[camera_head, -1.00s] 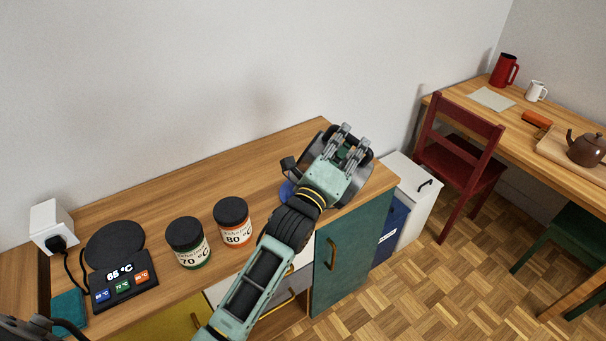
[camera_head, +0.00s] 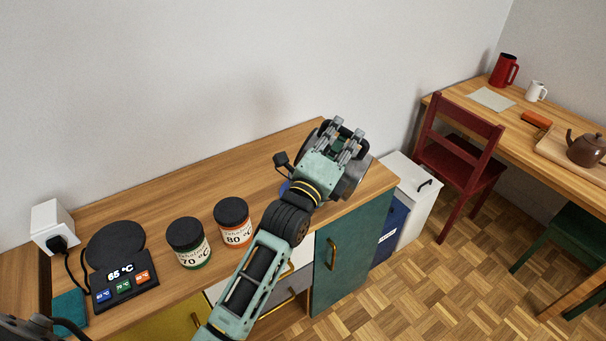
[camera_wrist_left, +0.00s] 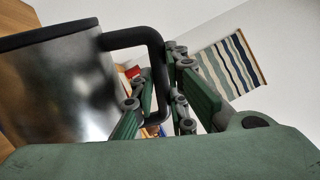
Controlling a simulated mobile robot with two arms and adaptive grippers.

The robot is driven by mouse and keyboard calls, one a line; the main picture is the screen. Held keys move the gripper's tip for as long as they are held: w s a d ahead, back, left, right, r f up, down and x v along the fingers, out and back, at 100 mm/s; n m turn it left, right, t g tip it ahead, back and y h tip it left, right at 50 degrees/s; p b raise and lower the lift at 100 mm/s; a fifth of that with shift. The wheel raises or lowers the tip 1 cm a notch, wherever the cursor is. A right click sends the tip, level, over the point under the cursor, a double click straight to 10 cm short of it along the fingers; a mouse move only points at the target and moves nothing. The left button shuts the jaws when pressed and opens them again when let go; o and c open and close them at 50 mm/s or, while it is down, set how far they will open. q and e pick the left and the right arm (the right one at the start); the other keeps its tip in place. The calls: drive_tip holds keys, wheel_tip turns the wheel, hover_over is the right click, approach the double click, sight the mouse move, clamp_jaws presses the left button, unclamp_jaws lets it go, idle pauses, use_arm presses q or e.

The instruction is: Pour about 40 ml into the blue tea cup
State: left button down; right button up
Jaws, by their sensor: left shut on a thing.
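My left gripper (camera_head: 347,136) is shut on the black handle (camera_wrist_left: 157,75) of a metal kettle (camera_wrist_left: 62,88) above the right end of the wooden counter. In the head view the kettle (camera_head: 355,182) is mostly hidden behind the gripper, and its spout and contents cannot be made out. A small patch of blue, which looks like the blue tea cup (camera_head: 284,187), shows just left of my wrist. The rest of it is hidden by my arm. Whether liquid is flowing cannot be seen.
Two dark-lidded jars, marked 70 (camera_head: 189,243) and 80 (camera_head: 233,223), stand left of my arm. Further left are a 65 °C control panel (camera_head: 124,280) and a round black plate (camera_head: 115,243). A brown teapot (camera_head: 586,150) is on the far-right table. The back of the counter is clear.

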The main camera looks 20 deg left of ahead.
sight(365, 147)
use_arm(q)
drive_tip(key=shift+d+r, duration=0.1)
drive_tip(key=shift+r, duration=0.1)
drive_tip(key=shift+d+f, duration=0.1)
drive_tip(key=shift+d, duration=0.95)
drive_tip(key=shift+r, duration=0.2)
idle(0.4)
drive_tip(key=shift+s+d+f+m, duration=0.2)
drive_tip(key=shift+d+f+m, duration=0.6)
drive_tip(key=shift+d+f, duration=0.15)
drive_tip(key=shift+d+f+m+h, duration=0.1)
drive_tip(key=shift+d+m+h, duration=0.2)
drive_tip(key=shift+d+m, duration=0.25)
drive_tip(key=shift+s+d+f+m+g+h, duration=0.1)
drive_tip(key=shift+d+f+m+g+h, duration=0.15)
drive_tip(key=shift+m, duration=0.4)
drive_tip(key=shift+s+d+f+m+g+h, duration=0.15)
drive_tip(key=shift+d+m, duration=0.15)
drive_tip(key=shift+m, duration=0.3)
